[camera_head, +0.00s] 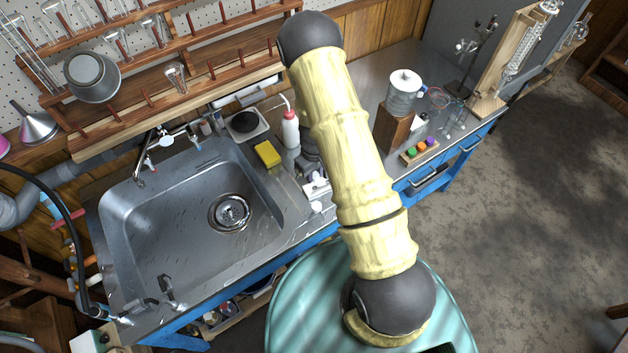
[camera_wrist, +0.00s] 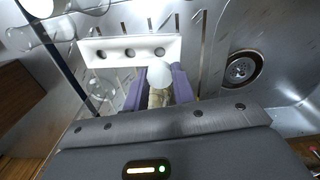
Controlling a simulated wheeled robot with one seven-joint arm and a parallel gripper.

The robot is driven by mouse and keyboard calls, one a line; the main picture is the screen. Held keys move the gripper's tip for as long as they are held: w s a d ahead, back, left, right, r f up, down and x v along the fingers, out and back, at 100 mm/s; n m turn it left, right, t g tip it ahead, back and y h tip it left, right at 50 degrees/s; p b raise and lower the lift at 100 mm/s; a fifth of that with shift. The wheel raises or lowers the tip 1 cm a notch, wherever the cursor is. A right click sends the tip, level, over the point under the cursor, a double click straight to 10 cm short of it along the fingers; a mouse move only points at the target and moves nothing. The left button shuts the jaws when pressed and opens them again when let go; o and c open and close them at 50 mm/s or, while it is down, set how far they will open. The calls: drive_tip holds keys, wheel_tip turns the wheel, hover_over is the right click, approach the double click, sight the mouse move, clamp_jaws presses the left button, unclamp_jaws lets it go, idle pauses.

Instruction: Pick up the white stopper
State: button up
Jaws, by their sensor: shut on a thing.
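The white stopper (camera_wrist: 160,75) shows in the wrist view as a pale rounded knob between the purple fingers of my gripper (camera_wrist: 161,88). The fingers are closed on it from both sides. A tan part shows below the knob, between the fingers. Just beyond it is a white holder strip (camera_wrist: 119,42) with a row of dark holes. I cannot tell whether the stopper is clear of the holder. In the head view my arm hides most of my gripper, and small white pieces (camera_head: 316,205) show beside the arm at the counter's front edge.
A steel sink (camera_head: 160,230) lies left of the arm, with a yellow sponge (camera_head: 267,153) and a red-capped wash bottle (camera_head: 290,130) beside it. To the right stand a wooden block (camera_head: 391,128) and a small rack with coloured stoppers (camera_head: 419,151). Clear glassware (camera_wrist: 60,30) is near my gripper.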

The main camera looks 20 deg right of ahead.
sight(314, 175)
drive_tip(key=shift+r, duration=2.2)
wheel_tip(314, 175, down, 2)
drive_tip(key=m, duration=0.4)
drive_tip(key=shift+s+f+m, duration=0.1)
drive_tip(key=shift+f+m, duration=0.15)
drive_tip(key=shift+m, duration=0.15)
drive_tip(key=shift+a, duration=0.1)
